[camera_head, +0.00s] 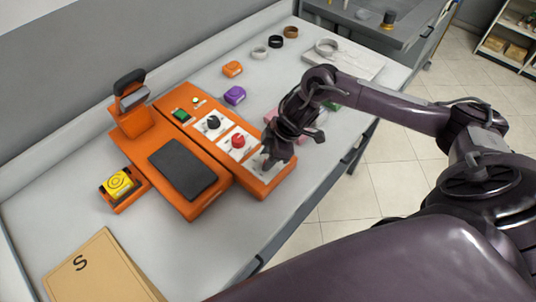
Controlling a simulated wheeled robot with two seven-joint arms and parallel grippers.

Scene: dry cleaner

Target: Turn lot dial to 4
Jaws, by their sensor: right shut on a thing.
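An orange machine (180,205) stands on the grey table, with a control panel along its right side. The panel has a black dial (213,123) and a red dial (238,141) on white plates. A third white plate (259,169) lies at the panel's near end, partly covered by my right gripper (268,160). My right gripper points down and is shut on a dial there, which is mostly hidden. The labels are too small to read, so I cannot tell the dial settings. My left gripper is not in view.
Orange (232,69) and purple (235,95) items lie behind the panel, with pink and green items near my right gripper. Several rings lie farther back. A yellow button (118,184) sits left of the machine and a cardboard piece marked S (95,270) lies at the front.

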